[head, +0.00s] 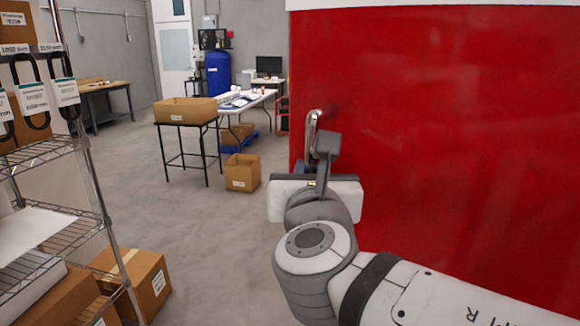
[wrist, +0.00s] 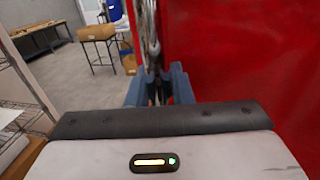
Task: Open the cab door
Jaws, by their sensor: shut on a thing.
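The cab door is a large red panel (head: 450,130) filling the right of the head view; it also fills the right of the wrist view (wrist: 240,60). A shiny metal handle (head: 312,128) stands upright at its left edge. In the wrist view the handle (wrist: 148,40) runs down between the blue-grey fingers of my gripper (wrist: 158,92). My gripper is shut on the handle. My wrist hides the lower part of the handle in the head view. I cannot tell from these views whether the door stands ajar.
A wire shelf (head: 60,150) with boxes stands close on the left. A cardboard box (head: 243,172) lies on the floor beyond, near a black-legged stand (head: 185,122) with a carton. The grey floor (head: 200,230) between shelf and door is clear.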

